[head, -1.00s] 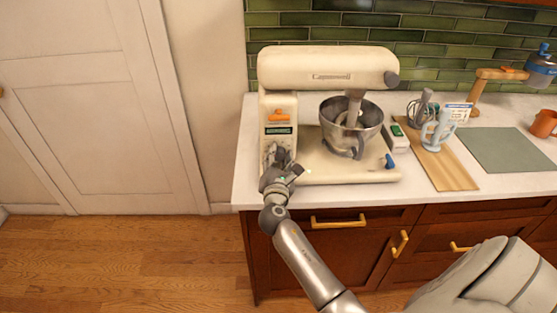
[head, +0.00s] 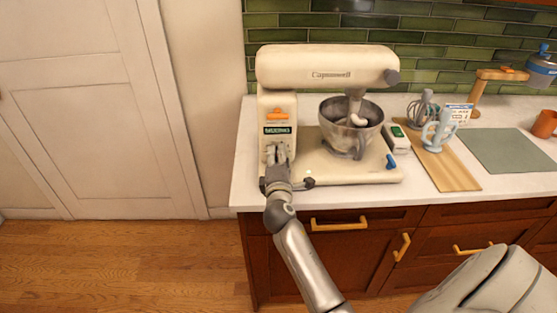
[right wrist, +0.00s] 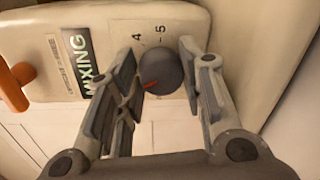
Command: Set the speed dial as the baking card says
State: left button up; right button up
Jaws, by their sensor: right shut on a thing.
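The speed dial (right wrist: 162,72) is a dark grey round knob with a red mark on the front of the cream stand mixer (head: 325,68). In the right wrist view the numbers 4 and 5 show beside it; other numbers are hidden. The red mark points to the lower left of that picture, away from both. My right gripper (head: 278,156) is shut on the dial, one finger on each side. The display (right wrist: 77,62) above it reads MIXING. The baking card (head: 459,111) stands on the counter at the right, its writing too small to read. My left gripper is not in view.
An orange lever (head: 278,115) sits above the display. A steel bowl (head: 342,141) stands under the mixer head. Right of it are a small device with a green screen (head: 397,137), a wooden board (head: 452,173), a pale blue mug-like holder (head: 439,130) and a grey-green mat (head: 505,152).

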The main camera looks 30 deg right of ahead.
jog(key=shift+m, duration=0.4)
jog(key=o, duration=1)
jog(key=shift+o, duration=0.2)
